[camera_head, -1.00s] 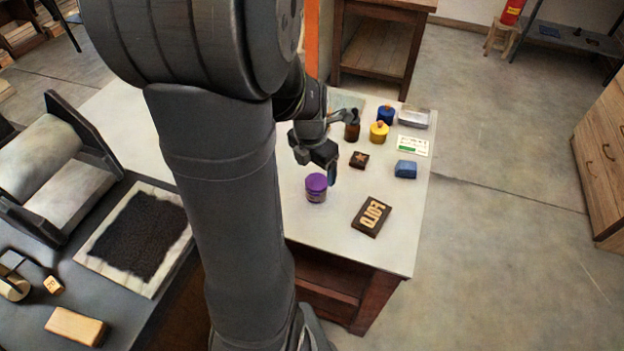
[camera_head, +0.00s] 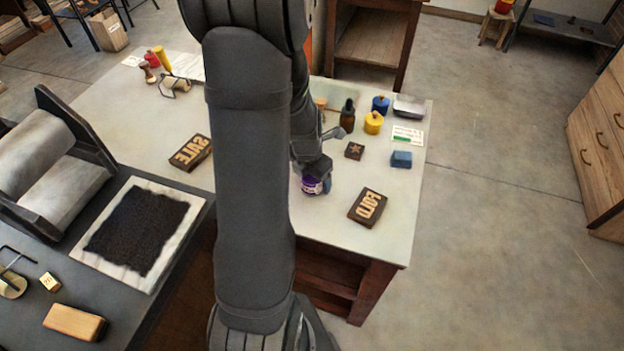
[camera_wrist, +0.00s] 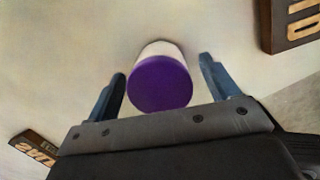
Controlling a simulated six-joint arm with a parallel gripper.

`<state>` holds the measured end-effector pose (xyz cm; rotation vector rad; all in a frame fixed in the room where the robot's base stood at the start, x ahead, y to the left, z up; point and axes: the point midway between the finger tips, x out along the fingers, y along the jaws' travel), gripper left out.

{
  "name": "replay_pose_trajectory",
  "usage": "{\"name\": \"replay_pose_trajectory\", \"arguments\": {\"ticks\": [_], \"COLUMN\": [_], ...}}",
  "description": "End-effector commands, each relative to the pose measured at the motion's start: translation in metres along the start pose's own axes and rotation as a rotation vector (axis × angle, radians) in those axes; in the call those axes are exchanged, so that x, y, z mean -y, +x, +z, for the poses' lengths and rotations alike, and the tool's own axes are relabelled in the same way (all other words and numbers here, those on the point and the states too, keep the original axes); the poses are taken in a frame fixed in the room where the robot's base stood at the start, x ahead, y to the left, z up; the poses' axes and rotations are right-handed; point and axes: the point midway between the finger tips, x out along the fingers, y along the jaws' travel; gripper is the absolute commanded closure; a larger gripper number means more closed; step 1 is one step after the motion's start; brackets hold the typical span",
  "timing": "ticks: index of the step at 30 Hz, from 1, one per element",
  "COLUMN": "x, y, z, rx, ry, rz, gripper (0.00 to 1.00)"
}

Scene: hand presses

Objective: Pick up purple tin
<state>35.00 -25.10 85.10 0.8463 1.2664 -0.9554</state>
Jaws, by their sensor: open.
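The purple tin (camera_head: 312,186) stands on the pale table just right of my arm in the head view. Its upper part is partly hidden by my gripper (camera_head: 318,178). In the wrist view the tin (camera_wrist: 160,82) shows its purple lid and a pale side. It lies between the two blue fingers of my gripper (camera_wrist: 164,88), with a gap on each side. My gripper is open and holds nothing.
A FOLD block (camera_head: 367,207) lies right of the tin and a SALE block (camera_head: 190,153) left of my arm. A star block (camera_head: 354,151), blue block (camera_head: 401,159), yellow tin (camera_head: 373,122), blue tin (camera_head: 380,104) and dark bottle (camera_head: 347,115) stand farther back.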

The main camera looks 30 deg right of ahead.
Motion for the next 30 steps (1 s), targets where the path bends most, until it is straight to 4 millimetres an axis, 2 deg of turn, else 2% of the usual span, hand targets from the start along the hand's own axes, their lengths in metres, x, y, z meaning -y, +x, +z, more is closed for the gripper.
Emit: {"name": "replay_pose_trajectory", "arguments": {"ticks": [6,14,23,30], "x": [0.000,0.000,0.000,-0.001], "y": [0.000,0.000,-0.002,-0.018], "z": [0.000,0.000,0.001,0.003], "rx": [0.000,0.000,0.001,0.004], "ry": [0.000,0.000,0.000,0.000], "rz": [0.000,0.000,0.001,0.003], "gripper": [0.22,0.73,0.75,0.75]}}
